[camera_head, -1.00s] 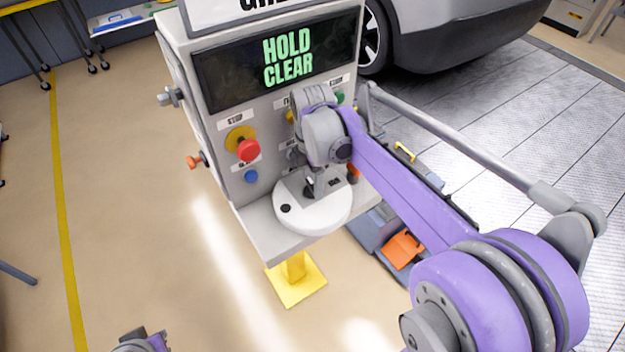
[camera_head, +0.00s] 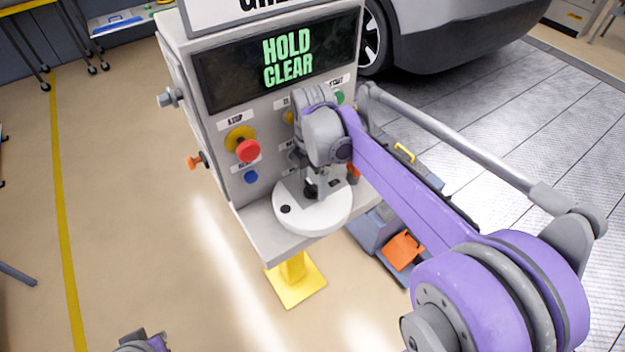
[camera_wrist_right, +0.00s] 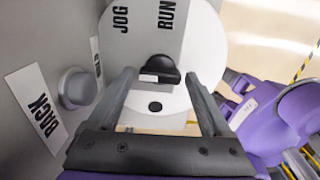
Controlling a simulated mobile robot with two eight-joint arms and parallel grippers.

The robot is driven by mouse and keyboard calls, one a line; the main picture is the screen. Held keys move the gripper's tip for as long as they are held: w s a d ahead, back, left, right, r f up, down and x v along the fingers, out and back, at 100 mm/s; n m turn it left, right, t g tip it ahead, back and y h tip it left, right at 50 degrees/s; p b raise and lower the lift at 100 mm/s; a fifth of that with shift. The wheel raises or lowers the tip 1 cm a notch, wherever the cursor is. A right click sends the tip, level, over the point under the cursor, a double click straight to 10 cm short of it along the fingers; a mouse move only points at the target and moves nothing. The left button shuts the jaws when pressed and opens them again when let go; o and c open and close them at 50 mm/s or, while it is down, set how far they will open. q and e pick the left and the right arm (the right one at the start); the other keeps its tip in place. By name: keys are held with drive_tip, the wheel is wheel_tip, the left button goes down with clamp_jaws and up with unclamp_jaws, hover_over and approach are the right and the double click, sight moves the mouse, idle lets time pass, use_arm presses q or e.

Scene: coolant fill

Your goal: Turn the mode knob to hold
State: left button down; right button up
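The mode knob (camera_wrist_right: 160,70) is a black knob on a white round dial (camera_wrist_right: 206,50) marked JOG and RUN in the right wrist view. It has a pale mark at its lower left; which label it points to I cannot tell. In the head view the dial (camera_head: 318,216) is at the console's lower front, partly covered by my right arm. My right gripper (camera_wrist_right: 161,77) is open, with one finger on each side of the knob and gaps visible. A small part of my left arm shows at the head view's bottom left; its fingers cannot be made out.
The console's screen (camera_head: 280,58) reads HOLD CLEAR. A red stop button (camera_head: 248,150) and a blue button (camera_head: 251,177) are on its left. A grey round button (camera_wrist_right: 75,88) by a BACK label is beside my gripper. A grey car (camera_head: 460,35) stands behind.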

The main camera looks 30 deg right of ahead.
drive_tip(key=shift+o, duration=0.6)
wheel_tip(320, 180, up, 11)
drive_tip(key=shift+p, duration=0.35)
drive_tip(key=shift+f, duration=0.15)
drive_tip(key=s+a+f+m+t, duration=0.1)
drive_tip(key=s+f+m, duration=0.1)
drive_tip(key=m, duration=0.1)
drive_tip(key=s+a+f+m+t, duration=0.1)
drive_tip(key=s+a+f+m, duration=0.1)
drive_tip(key=s+m, duration=0.1)
drive_tip(key=s+a+f+m, duration=0.1)
drive_tip(key=s+f+m, duration=0.1)
drive_tip(key=m, duration=0.1)
drive_tip(key=shift+s+a+f+t, duration=0.2)
drive_tip(key=shift+s+f+t, duration=0.05)
drive_tip(key=shift+f+t, duration=0.15)
drive_tip(key=s+a+f+m+t, duration=0.2)
drive_tip(key=s+f+m, duration=0.5)
drive_tip(key=m, duration=0.3)
drive_tip(key=shift+s+a+f+t, duration=0.2)
drive_tip(key=shift+a+f+t, duration=0.2)
drive_tip(key=shift+f, duration=0.5)
